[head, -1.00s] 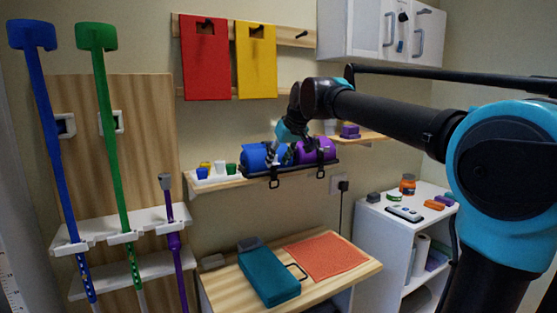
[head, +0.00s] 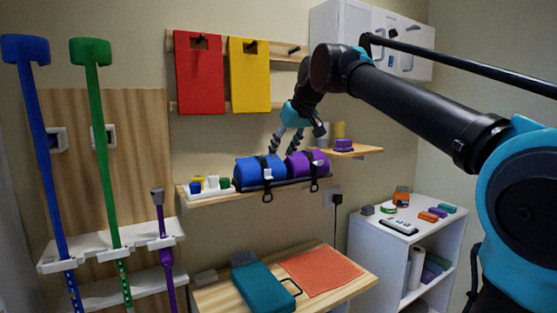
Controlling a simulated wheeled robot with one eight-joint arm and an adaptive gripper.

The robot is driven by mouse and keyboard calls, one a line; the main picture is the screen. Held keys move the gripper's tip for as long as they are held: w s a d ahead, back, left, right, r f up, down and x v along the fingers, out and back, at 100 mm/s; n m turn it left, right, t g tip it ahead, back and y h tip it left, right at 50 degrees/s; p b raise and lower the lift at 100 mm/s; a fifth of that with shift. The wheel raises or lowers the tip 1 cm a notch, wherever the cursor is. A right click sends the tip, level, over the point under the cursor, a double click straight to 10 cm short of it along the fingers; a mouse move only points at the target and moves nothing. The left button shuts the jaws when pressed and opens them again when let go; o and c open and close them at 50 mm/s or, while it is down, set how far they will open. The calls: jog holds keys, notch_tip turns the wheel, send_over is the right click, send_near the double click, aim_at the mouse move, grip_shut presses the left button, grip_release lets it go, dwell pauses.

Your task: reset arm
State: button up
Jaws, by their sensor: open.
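My gripper (head: 287,142) is above the wall shelf (head: 205,199), its two dark fingers pointing down and spread, with nothing seen between them. My arm reaches in from the right. Just below the fingers, a blue roll (head: 249,171) and a purple roll (head: 308,165) lie side by side in a black strapped holder (head: 285,186) on the shelf. The fingertips are close above the rolls; I cannot tell the exact gap.
Below is a wooden table (head: 225,295) with a teal case (head: 264,287) and an orange mat (head: 322,271). Red (head: 200,80) and yellow (head: 250,80) boards hang above. A white cabinet (head: 350,243) stands right.

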jog(key=shift+s+d+r, duration=0.2)
jog(key=shift+s+r, duration=0.05)
jog(key=shift+r, duration=0.1)
jog(key=s+d+f+m+h, duration=0.1)
jog(key=d+f, duration=0.3)
jog(key=f, duration=0.5)
jog(key=s+d+f+m+h, duration=0.1)
jog(key=d+f, duration=0.3)
jog(key=f, duration=0.5)
jog(key=s+d+f+m, duration=0.15)
jog(key=d+f, duration=0.25)
jog(key=f, duration=0.6)
jog(key=s+d+f+m+g+h, duration=0.1)
jog(key=s+d+f, duration=0.4)
jog(key=s+f, duration=0.4)
jog(key=s+d+f+m+g+h, duration=0.1)
jog(key=s+d+f+m, duration=0.1)
jog(key=s+d+f, duration=0.3)
jog(key=s+f, duration=0.4)
jog(key=f, duration=0.3)
jog(key=shift+f, duration=0.3)
